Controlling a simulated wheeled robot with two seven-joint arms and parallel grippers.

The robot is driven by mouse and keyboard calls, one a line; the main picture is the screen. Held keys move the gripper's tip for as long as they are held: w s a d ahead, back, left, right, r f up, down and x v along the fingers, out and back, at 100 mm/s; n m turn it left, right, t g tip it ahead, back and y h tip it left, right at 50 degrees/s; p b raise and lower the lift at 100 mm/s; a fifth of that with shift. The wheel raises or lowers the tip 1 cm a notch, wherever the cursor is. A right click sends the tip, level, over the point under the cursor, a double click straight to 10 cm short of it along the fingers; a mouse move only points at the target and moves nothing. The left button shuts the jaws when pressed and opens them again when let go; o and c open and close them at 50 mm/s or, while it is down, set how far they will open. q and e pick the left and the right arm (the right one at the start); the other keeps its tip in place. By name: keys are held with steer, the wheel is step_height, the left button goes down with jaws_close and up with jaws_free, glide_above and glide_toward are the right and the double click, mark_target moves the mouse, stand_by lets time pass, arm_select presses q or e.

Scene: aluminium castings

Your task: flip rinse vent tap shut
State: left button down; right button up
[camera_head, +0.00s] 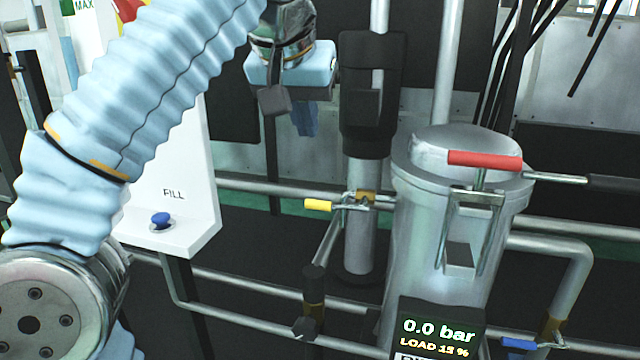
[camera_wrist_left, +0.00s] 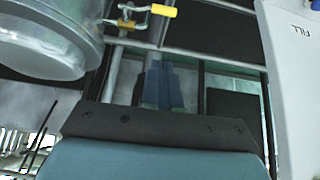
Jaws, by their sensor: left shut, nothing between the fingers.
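A small tap with a yellow lever (camera_head: 318,205) sits on pipework left of the metal vessel; its lever points left, roughly level. It also shows at the top of the left wrist view, where the yellow lever (camera_wrist_left: 163,11) points right. A tap with a blue lever (camera_head: 518,343) is low at the right. No label shows which is the rinse vent tap. My left gripper (camera_head: 304,132) is above and left of the yellow lever, apart from it, with blue fingers together and empty. The fingers show in the left wrist view too (camera_wrist_left: 163,88). My right gripper is out of view.
The metal vessel (camera_head: 415,225) has a red-gripped bar (camera_head: 485,160) across its lid and a display (camera_head: 437,335) reading 0.0 bar. A dark-sleeved vertical post (camera_head: 370,100) stands right of my left gripper. A white panel (camera_head: 190,180) marked FILL, with a blue knob (camera_head: 161,219), is left.

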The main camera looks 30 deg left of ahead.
arm_select(q)
steer(key=b, duration=0.2)
glide_above(317, 205)
step_height(317, 205, down, 8)
steer(key=shift+f, duration=0.1)
step_height(317, 205, down, 3)
steer(key=shift+r+b, duration=0.2)
steer(key=shift+b, duration=0.25)
steer(key=shift+s+f, duration=0.2)
steer(key=shift+f, duration=0.55)
steer(key=shift+f, duration=0.1)
